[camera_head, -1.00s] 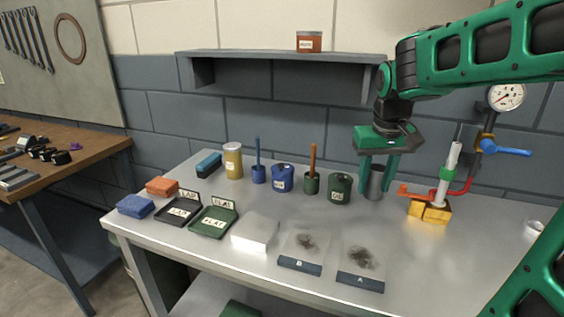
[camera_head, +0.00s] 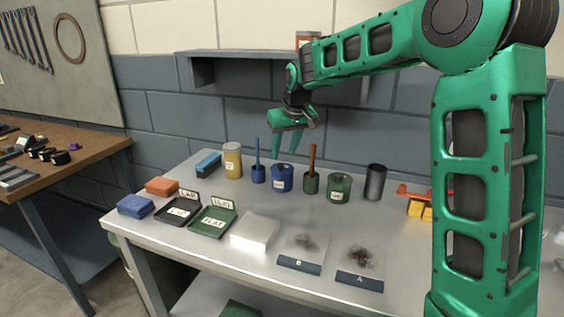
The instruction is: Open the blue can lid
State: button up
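The blue can (camera_head: 282,179) stands upright on the grey table, between a small blue pot with a blue-handled tool and a small green pot with a brown-handled tool. It has a pale label on its front and its lid looks to be on. My gripper (camera_head: 284,154) is above and just behind the blue can's top, pointing down. Its two green fingers are apart with nothing between them. From this one view I cannot tell how close the fingertips are to the lid.
A green can (camera_head: 339,188) and a dark cylinder (camera_head: 375,182) stand to the right, and a yellow can (camera_head: 233,160) to the left. The small pots (camera_head: 258,174) and (camera_head: 311,182) flank the blue can closely. A shelf (camera_head: 230,66) is on the wall behind.

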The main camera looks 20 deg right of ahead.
aim_at(281, 165)
jog(key=shift+x, duration=2.45)
